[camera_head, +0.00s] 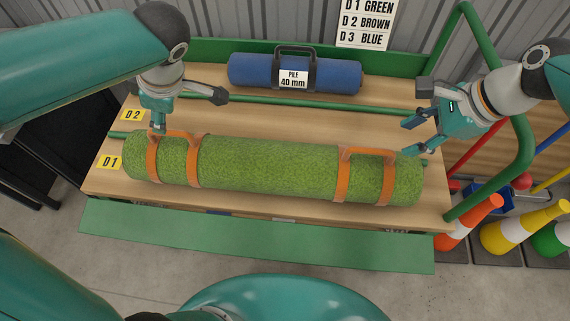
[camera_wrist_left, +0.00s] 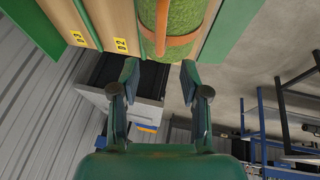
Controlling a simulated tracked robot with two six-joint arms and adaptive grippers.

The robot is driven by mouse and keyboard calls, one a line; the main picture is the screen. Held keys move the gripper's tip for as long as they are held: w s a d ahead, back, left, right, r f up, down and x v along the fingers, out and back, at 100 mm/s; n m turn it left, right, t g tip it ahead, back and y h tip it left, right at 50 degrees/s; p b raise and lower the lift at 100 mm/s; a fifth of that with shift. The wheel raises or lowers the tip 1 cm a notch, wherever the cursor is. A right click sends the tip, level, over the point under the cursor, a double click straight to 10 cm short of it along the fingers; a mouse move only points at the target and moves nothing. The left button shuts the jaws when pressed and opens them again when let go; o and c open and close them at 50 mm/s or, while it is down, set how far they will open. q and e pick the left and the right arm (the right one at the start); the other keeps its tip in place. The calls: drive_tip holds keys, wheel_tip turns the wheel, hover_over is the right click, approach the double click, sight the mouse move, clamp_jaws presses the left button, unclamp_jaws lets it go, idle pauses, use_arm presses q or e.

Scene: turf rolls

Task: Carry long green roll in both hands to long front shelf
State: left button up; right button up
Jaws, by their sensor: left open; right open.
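The long green roll (camera_head: 265,165) lies across the front row of the wooden rack, beside the D1 label. It has orange straps with a handle loop near each end. It also shows in the left wrist view (camera_wrist_left: 185,14). My left gripper (camera_head: 188,112) is open above and behind the roll's left handle; the wrist view shows its spread fingers (camera_wrist_left: 160,72) empty, short of the strap. My right gripper (camera_head: 410,135) is open just behind and above the roll's right end, apart from the right handle. A long flat green ledge (camera_head: 250,238), bare, runs along the front, lower down.
A blue roll (camera_head: 335,76) with a dark handle and a "PILE 40 mm" tag lies in the back row. A green rail (camera_head: 310,103) separates the rows; the D2 row is empty. Green posts (camera_head: 520,160) and striped cones (camera_head: 510,230) stand at right.

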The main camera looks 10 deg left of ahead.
sight(382, 150)
use_arm(q)
drive_tip(key=x, duration=1)
drive_tip(key=shift+f, duration=0.1)
use_arm(e)
drive_tip(key=x, duration=1)
drive_tip(key=shift+f, duration=0.1)
use_arm(q)
drive_tip(key=shift+c, duration=0.2)
use_arm(e)
drive_tip(key=shift+c, duration=0.2)
use_arm(q)
clamp_jaws()
use_arm(e)
clamp_jaws()
